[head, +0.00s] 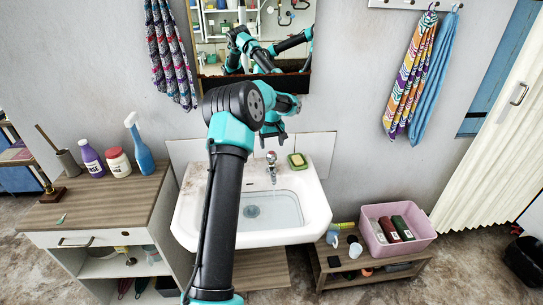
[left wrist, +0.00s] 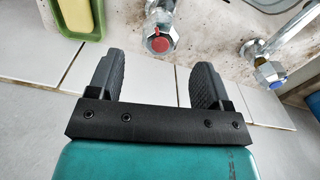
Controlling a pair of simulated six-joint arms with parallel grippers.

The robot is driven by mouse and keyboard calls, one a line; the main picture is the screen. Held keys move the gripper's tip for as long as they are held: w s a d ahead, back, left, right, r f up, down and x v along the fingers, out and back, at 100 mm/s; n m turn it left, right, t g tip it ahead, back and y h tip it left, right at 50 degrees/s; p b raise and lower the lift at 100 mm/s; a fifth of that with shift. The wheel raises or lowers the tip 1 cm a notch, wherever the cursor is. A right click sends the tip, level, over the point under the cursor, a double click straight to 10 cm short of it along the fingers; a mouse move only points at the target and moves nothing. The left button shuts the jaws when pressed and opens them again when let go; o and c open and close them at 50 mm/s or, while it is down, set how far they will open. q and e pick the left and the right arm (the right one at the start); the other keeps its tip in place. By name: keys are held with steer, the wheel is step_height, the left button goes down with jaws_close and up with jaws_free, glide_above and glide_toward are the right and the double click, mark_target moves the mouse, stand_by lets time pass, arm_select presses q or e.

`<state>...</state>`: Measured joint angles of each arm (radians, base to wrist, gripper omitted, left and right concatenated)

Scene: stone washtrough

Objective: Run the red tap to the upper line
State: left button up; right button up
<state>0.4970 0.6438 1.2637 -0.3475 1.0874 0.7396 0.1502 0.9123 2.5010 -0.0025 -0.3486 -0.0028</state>
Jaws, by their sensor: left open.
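The red tap (head: 271,157) stands at the back of the white sink (head: 317,205), its spout pointing down into the basin. In the left wrist view the red-capped tap (left wrist: 160,42) is just beyond the fingertips, roughly between them and not held. My left gripper (head: 273,134) is open and empty above the tap; it also shows in the left wrist view (left wrist: 153,72). A blue-capped tap (left wrist: 267,72) is to the right there; my arm hides it in the head view. My right gripper is out of view.
A green and yellow soap dish (head: 298,161) sits on the sink's back rim, close beside the red tap. A wooden-topped cabinet (head: 103,201) with bottles stands left. A pink tub (head: 397,246) on a low bench stands right. A mirror (head: 212,58) hangs behind.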

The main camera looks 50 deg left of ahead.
mark_target(272, 153)
arm_select(q)
step_height(272, 153, down, 6)
steer(key=shift+f, duration=0.25)
steer(key=shift+c, duration=0.4)
steer(key=c, duration=0.8)
steer(key=shift+c, duration=0.2)
steer(key=shift+m, duration=3.2)
